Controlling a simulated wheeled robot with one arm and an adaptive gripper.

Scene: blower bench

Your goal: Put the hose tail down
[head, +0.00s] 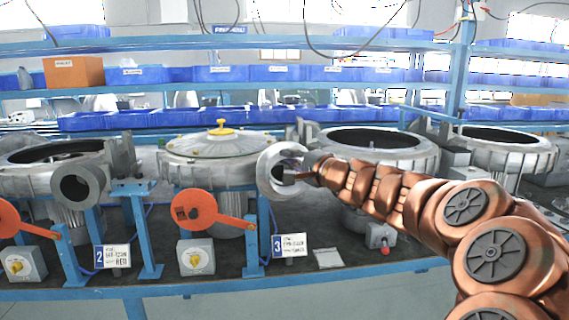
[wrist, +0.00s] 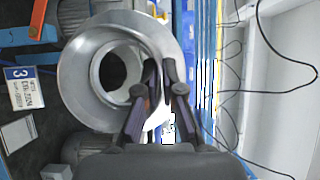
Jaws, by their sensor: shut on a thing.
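The fingers hide the gripped part. I cannot tell whether the ring touches the blower's outlet behind it.
A yellow-knobbed lid (head: 220,129) covers the middle blower. Open blowers stand to the left (head: 45,170) and right (head: 375,150). An orange disc with an arm (head: 194,209), a number 3 card (head: 290,245) and a small pale plate (head: 327,258) are near the front of the dark bench.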

